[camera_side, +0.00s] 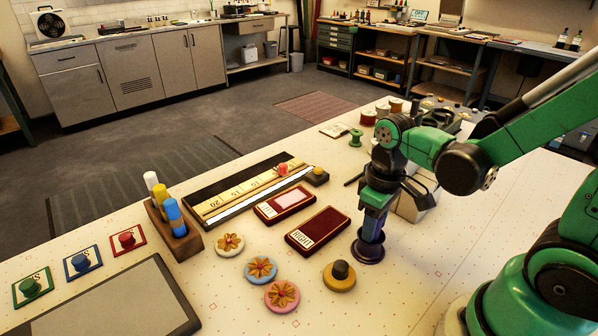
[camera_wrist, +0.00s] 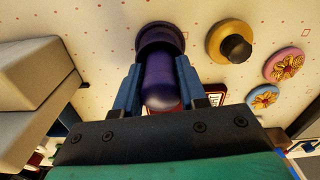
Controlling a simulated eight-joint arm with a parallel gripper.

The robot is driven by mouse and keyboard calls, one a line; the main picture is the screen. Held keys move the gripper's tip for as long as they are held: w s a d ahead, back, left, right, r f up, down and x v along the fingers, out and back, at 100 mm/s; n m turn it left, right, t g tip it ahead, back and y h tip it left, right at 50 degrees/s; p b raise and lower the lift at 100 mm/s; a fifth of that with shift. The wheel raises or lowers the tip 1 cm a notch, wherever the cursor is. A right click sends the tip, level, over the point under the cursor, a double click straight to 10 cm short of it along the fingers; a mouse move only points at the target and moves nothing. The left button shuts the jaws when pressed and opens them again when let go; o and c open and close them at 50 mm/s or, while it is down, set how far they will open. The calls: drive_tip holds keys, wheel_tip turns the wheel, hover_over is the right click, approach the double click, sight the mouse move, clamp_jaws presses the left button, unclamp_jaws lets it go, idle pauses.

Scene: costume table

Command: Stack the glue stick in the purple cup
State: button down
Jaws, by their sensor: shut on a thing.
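My gripper (camera_wrist: 157,84) is shut on a dark purple, round-ended stick, which I take to be the glue stick (camera_wrist: 161,86). In the side view the glue stick (camera_side: 372,226) points down, close to upright, under my wrist. The purple cup (camera_side: 368,252) stands on the table directly below it. In the wrist view the cup's rim (camera_wrist: 160,33) shows beyond the stick. The stick's lower end appears to be within the cup's rim. I cannot tell whether it rests on the cup's bottom.
A yellow disc with a black knob (camera_side: 340,276) stands close by the cup. Two dark red trays (camera_side: 318,231) and several flower discs (camera_side: 261,270) lie leftward. A wooden rack (camera_side: 176,232) holds white, yellow and blue sticks. A pale box (camera_side: 411,208) stands just behind my gripper.

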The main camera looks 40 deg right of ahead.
drive_tip(key=shift+c, duration=2.4)
unclamp_jaws()
wheel_tip(320, 180, up, 12)
drive_tip(key=w+a+f+t, duration=0.1)
drive_tip(key=t, duration=0.1)
drive_tip(key=w+a+f+m+t, duration=0.1)
drive_tip(key=t, duration=0.1)
drive_tip(key=w+a+f+t, duration=0.1)
drive_tip(key=t, duration=0.2)
drive_tip(key=shift+w, duration=0.15)
